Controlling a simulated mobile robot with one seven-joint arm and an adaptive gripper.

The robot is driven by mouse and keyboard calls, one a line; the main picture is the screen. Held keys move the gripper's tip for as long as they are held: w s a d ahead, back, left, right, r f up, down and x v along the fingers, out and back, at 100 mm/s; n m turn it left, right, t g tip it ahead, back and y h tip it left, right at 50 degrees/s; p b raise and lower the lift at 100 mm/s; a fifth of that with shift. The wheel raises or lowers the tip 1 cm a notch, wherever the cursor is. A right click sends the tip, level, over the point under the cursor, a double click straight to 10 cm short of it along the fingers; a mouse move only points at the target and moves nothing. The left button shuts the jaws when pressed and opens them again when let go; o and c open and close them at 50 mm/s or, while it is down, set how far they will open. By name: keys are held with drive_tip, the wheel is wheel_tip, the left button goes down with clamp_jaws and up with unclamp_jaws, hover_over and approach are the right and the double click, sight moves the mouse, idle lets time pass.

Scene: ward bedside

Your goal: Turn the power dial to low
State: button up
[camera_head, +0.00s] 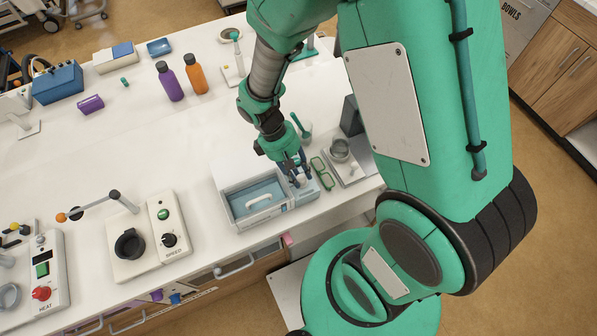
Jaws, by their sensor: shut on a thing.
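A grey-white box-shaped device (237,222) with an open blue basin stands near the table's front edge. A white handle (264,201) lies across the basin. My gripper (299,181) points down over the narrow panel at the device's right end. Its fingers are closed around a small light knob there, which I take to be the power dial. The fingers hide most of the knob, so its pointer and any marks around it cannot be read.
Green glasses (322,174) and a scale with a metal cup (340,150) stand close right of my gripper. Left are a SPEED unit (168,241) and a HEAT unit (41,271). Purple (170,83) and orange (196,76) bottles stand behind. The table's middle is clear.

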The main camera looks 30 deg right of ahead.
drive_tip(key=m+p, duration=0.1)
drive_tip(key=m+y+p, duration=0.1)
drive_tip(key=m, duration=0.1)
drive_tip(key=m+g+p, duration=0.1)
drive_tip(key=m, duration=0.1)
drive_tip(key=shift+s+d+y, duration=0.2)
drive_tip(key=shift+s+y, duration=0.2)
drive_tip(key=m+y+p, duration=0.1)
drive_tip(key=m, duration=0.1)
drive_tip(key=m+y+p, duration=0.1)
drive_tip(key=m, duration=0.2)
drive_tip(key=shift+s+f, duration=0.1)
drive_tip(key=o, duration=1.1)
drive_tip(key=shift+c, duration=0.2)
drive_tip(key=shift+w, duration=0.25)
drive_tip(key=shift+w+d, duration=0.1)
drive_tip(key=shift+w+r, duration=0.25)
drive_tip(key=shift+r, duration=0.25)
drive_tip(key=v, duration=1.1)
drive_tip(key=shift+s, duration=0.2)
